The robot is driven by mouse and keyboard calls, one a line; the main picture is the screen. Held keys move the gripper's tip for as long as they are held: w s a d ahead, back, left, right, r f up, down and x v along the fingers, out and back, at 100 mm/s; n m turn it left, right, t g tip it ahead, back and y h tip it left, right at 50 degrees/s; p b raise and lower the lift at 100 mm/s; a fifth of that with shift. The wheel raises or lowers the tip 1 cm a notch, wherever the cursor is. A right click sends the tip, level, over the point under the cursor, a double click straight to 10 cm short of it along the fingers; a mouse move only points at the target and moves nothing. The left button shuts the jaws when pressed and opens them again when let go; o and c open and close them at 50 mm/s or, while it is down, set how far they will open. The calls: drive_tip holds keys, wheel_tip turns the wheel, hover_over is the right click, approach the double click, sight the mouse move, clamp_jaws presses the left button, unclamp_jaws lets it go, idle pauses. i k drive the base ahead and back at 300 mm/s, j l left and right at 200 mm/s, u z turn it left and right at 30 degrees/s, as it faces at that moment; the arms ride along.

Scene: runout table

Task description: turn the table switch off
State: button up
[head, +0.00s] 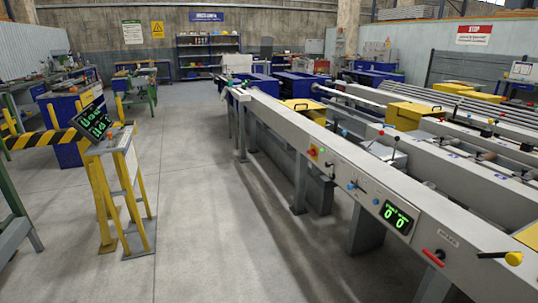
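The long grey runout table (275,121) runs from the lower right away towards the upper left in the head view. On its front face is a small red and yellow switch (312,152), with a green spot beside it that looks like a lit lamp. The switch is too small to tell how its knob is turned. Further right on the same face, a black display (397,216) shows green digits that look like zeros. My gripper is not in view.
Blue knob (352,185), red handle (433,258) and yellow-ended lever (512,258) stick out from the table's front. A tilted display (97,120) on a yellow stand (135,215) and a striped barrier (40,139) stand left. Open concrete floor (210,220) lies between.

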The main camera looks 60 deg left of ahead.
sight(313, 152)
drive_tip(key=u, duration=1.65)
drive_tip(key=i+j, duration=0.2)
drive_tip(key=i, duration=0.85)
drive_tip(key=i+j+u, duration=0.1)
drive_tip(key=i, duration=0.95)
drive_tip(key=i+j, duration=0.15)
drive_tip(key=i, duration=0.9)
